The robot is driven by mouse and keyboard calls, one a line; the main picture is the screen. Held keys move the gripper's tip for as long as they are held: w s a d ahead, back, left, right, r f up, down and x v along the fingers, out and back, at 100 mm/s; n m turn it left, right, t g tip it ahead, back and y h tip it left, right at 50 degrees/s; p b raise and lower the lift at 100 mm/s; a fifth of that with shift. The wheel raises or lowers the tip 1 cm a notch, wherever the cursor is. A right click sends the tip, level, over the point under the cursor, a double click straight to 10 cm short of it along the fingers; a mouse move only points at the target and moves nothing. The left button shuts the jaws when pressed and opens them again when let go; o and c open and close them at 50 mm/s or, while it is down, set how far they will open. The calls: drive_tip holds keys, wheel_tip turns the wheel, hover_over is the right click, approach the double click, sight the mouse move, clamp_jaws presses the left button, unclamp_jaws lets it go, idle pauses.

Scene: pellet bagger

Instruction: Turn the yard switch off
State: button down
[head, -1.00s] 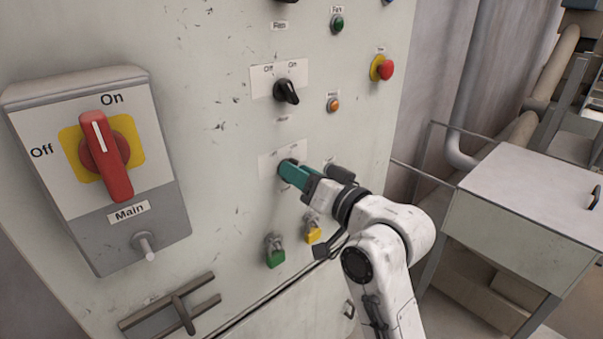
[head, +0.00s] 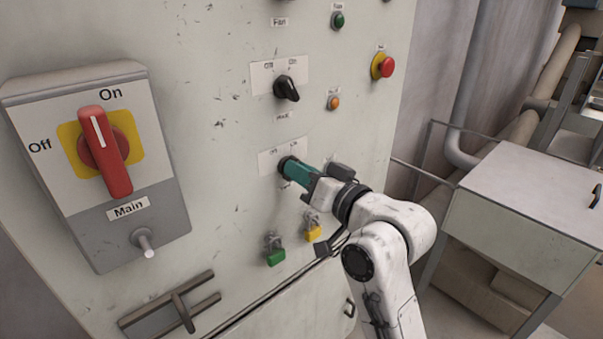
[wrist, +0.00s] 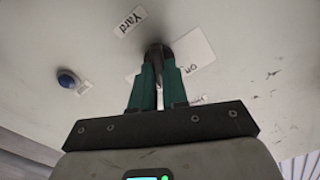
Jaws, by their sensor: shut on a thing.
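My gripper (head: 288,166) has teal fingers and reaches the panel at this switch. In the wrist view the fingers (wrist: 159,74) are shut on the knob, one on each side. They hide most of the knob, and its pointer direction cannot be told. In the head view part of its Off/On plate (head: 270,160) shows above the fingers.
A similar black switch (head: 287,88) sits just above. A red main switch (head: 106,150) juts out at left, its top toward "On". Green (head: 276,256) and yellow (head: 313,233) padlocks hang below. A red button (head: 383,66) is at upper right. A grey cabinet (head: 530,190) stands right.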

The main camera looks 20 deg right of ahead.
drive_tip(key=n+b, duration=0.6)
drive_tip(key=n, duration=0.5)
drive_tip(key=shift+a, duration=0.2)
drive_tip(key=shift+n, duration=0.3)
drive_tip(key=c, duration=1.1)
unclamp_jaws()
drive_tip(key=shift+s, duration=0.1)
drive_tip(key=shift+c, duration=0.2)
